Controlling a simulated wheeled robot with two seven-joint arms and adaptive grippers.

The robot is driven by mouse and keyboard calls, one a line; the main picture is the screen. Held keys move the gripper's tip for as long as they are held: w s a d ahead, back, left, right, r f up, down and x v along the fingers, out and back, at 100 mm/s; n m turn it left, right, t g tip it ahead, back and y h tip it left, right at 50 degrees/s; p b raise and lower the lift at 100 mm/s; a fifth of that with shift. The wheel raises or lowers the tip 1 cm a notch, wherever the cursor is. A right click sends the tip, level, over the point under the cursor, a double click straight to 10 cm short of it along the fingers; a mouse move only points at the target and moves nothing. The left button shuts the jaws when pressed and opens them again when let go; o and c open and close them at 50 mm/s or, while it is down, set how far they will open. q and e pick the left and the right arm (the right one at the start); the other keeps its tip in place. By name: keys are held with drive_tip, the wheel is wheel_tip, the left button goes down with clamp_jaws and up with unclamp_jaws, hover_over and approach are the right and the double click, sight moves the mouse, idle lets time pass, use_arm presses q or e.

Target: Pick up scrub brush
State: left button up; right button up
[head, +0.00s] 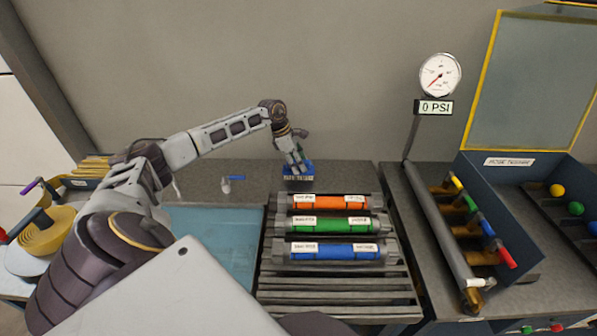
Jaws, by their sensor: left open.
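The scrub brush appears to be the small block with a blue top and grey-brown lower part (298,175) at the back of the grey bench, behind the coloured cylinders. My left gripper (297,163) reaches over from the left and points down at it. The gripper is open, with its fingers at the blue top. The fingers hide part of the brush, and I cannot tell whether they touch it. The brush appears to rest on the bench. My right gripper is not in view.
Orange (330,202), green (330,225) and blue (333,250) cylinders lie on a slatted rack (335,296) in front. A small blue-handled item (231,181) lies left. A blue mat (215,232) looks bare. A gauge (440,75) reading 0 PSI stands right.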

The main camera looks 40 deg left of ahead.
use_arm(q)
drive_tip(key=c, duration=0.7)
drive_tip(key=shift+r, duration=0.7)
wheel_tip(320, 180, up, 5)
drive_tip(key=shift+r, duration=0.1)
wheel_tip(320, 180, up, 3)
drive_tip(key=shift+r, duration=0.4)
drive_tip(key=o, duration=0.5)
drive_tip(key=c, duration=0.4)
drive_tip(key=shift+o, duration=0.2)
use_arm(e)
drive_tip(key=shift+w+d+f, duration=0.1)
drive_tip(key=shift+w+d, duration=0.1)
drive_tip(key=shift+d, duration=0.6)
